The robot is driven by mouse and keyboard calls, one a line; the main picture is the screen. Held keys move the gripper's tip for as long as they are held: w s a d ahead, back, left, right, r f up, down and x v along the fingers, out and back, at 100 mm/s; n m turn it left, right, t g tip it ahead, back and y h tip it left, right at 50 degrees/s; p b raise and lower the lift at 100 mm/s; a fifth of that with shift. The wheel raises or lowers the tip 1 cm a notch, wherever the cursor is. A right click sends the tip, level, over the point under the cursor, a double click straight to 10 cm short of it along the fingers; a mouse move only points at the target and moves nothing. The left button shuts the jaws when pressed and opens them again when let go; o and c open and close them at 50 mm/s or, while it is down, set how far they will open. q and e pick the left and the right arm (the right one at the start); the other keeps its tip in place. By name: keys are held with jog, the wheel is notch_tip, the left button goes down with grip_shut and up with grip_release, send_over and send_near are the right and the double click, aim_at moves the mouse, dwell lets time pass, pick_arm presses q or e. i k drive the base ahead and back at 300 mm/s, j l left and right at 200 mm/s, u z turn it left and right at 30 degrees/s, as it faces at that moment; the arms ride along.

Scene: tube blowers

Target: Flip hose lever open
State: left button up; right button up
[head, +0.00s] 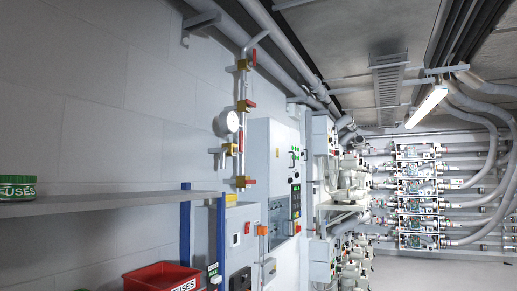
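A thin vertical pipe (242,90) runs down the left wall and carries several small yellow valves with red levers. A yellow part (230,149) sits on a side branch under the gauge. Which of these is the hose lever, and whether each is open or closed, I cannot tell. No hose is clear at this pipe. Neither of my grippers is in view.
A red FUSES bin (160,277) is below. Grey control cabinets (260,150) line the wall. Tube machinery (415,195) fills the back.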

aim_at(240, 149)
jog(key=i+l+u, duration=0.1)
jog(key=i+l, duration=0.2)
jog(key=l, duration=0.15)
jog(key=i+l+u, duration=0.15)
jog(key=i+l, duration=0.15)
jog(key=l, duration=0.15)
jog(key=i+l+u, duration=0.1)
jog(key=i+l, duration=0.15)
jog(key=l, duration=0.2)
jog(key=i+l+u, duration=0.15)
jog(key=l, duration=0.35)
jog(key=i+l+u, duration=0.1)
jog(key=i+l, duration=0.2)
jog(key=l, duration=0.25)
jog(key=i+l+u, duration=0.1)
jog(key=l, duration=0.45)
jog(key=i+l+u, duration=0.15)
jog(key=i+l, duration=0.15)
jog(key=l, duration=0.3)
jog(key=i+l+u, duration=0.1)
jog(key=l, duration=0.45)
